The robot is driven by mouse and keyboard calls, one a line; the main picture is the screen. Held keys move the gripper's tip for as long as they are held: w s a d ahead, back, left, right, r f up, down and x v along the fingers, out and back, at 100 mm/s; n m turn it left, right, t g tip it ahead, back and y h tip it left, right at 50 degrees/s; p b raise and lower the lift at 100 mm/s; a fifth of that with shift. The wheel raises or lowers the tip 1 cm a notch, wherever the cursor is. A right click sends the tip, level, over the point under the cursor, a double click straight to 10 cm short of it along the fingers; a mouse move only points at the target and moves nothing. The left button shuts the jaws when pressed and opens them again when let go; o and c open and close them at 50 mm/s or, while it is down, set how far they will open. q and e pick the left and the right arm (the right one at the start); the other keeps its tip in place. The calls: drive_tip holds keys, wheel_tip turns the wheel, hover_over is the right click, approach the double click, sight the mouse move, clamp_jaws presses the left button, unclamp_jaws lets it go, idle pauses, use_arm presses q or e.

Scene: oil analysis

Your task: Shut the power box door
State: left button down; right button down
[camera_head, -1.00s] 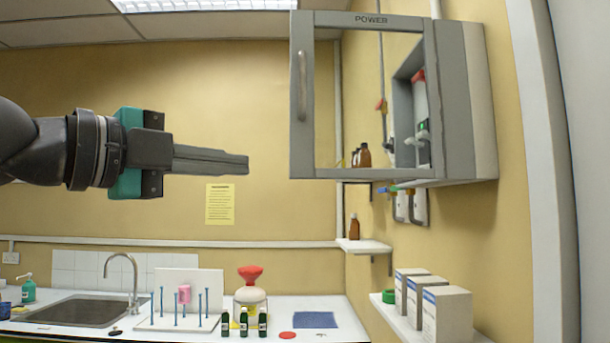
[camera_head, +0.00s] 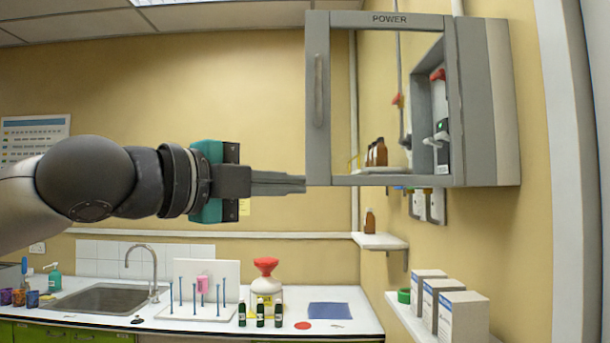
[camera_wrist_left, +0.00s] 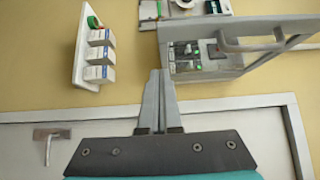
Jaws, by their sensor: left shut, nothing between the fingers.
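The grey power box (camera_head: 480,100) is on the wall at the upper right of the head view. Its door (camera_head: 318,150), a grey frame with a see-through middle, stands open, with the handle (camera_head: 319,90) on its left side. My left gripper (camera_head: 304,184) is shut and empty, its fingertips at the door's lower left corner in the picture; I cannot tell whether they touch it. In the left wrist view the closed fingers (camera_wrist_left: 157,85) point toward the wall, left of the box (camera_wrist_left: 205,85) and the handle (camera_wrist_left: 252,46). My right gripper is out of view.
Below the box are a small shelf (camera_head: 380,241) with a brown bottle (camera_head: 369,221) and a lower shelf (camera_head: 408,312) with white cartons (camera_head: 462,315). The counter (camera_head: 350,325) holds a sink and several bottles.

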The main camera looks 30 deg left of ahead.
sight(324, 185)
use_arm(q)
drive_tip(key=w+a+p, duration=0.1)
drive_tip(key=w+p, duration=0.2)
drive_tip(key=w, duration=0.3)
drive_tip(key=shift+w+a, duration=0.25)
idle(0.4)
